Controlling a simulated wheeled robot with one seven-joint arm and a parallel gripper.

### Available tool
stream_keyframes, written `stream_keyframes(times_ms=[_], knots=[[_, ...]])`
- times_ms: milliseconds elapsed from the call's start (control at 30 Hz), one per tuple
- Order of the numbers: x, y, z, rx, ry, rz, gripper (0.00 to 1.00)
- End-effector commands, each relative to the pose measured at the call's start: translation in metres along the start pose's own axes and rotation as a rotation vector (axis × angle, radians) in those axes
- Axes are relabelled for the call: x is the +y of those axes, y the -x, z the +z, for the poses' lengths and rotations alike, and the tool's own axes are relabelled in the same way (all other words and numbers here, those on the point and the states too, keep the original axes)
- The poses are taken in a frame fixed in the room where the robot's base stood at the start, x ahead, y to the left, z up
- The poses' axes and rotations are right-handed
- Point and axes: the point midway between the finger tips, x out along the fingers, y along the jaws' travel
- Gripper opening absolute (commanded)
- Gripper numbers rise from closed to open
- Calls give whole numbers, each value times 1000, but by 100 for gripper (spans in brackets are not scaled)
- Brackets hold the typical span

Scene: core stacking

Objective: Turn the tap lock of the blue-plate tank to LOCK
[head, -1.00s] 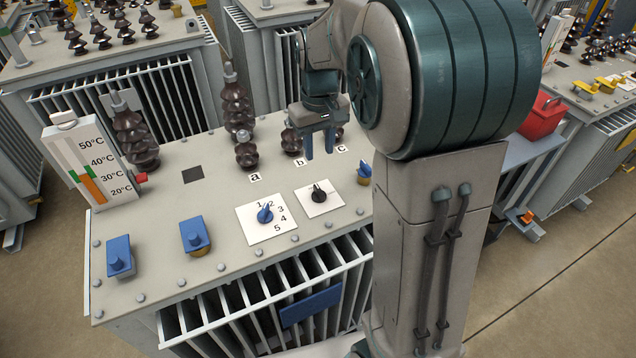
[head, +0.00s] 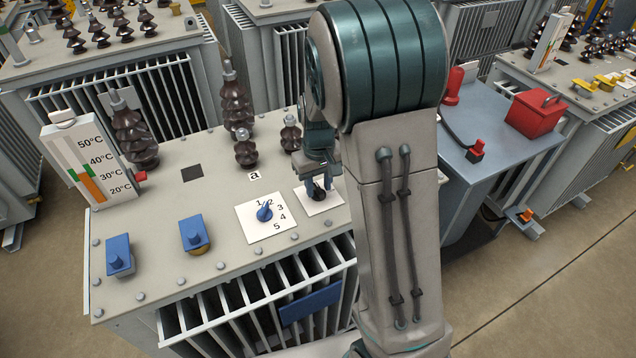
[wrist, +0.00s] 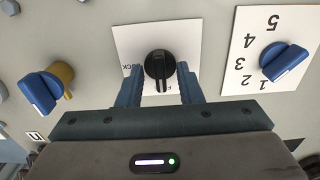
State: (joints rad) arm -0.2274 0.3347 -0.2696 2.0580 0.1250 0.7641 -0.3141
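The blue-plate tank (head: 150,215) has a blue plate (head: 310,303) on its front fins. Its tap lock is a black knob (wrist: 158,66) on a white square plate (wrist: 128,40), seen in the wrist view; part of the word LOCK shows at the plate's left edge and an F near the bottom. The knob's pointer is directed down in the wrist view, toward the F. My gripper (wrist: 160,85) is open, with one blue finger on each side of the knob and gaps visible. In the head view my gripper (head: 319,187) is over the knob, partly hiding it.
A blue numbered selector (head: 265,211) sits on a white plate left of the lock. Two blue-capped fittings stand farther left, and dark bushings (head: 246,150) rise behind. A red box (head: 535,112) rests on a blue-grey cart (head: 490,105) at right.

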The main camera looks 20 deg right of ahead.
Motion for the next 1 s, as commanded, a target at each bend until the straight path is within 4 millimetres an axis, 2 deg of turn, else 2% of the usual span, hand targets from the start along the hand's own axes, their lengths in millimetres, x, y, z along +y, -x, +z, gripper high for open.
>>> stream_keyframes(times_ms=[33,67,100,167,633,1000], knots=[[0,0,0,0,0,0,33],[0,0,0,0,0,0,27],[0,0,0,0,0,0,16],[0,0,0,0,0,0,0],[0,1,0,1,-62,0,0],[0,1,-1,1,-345,-1,0]])
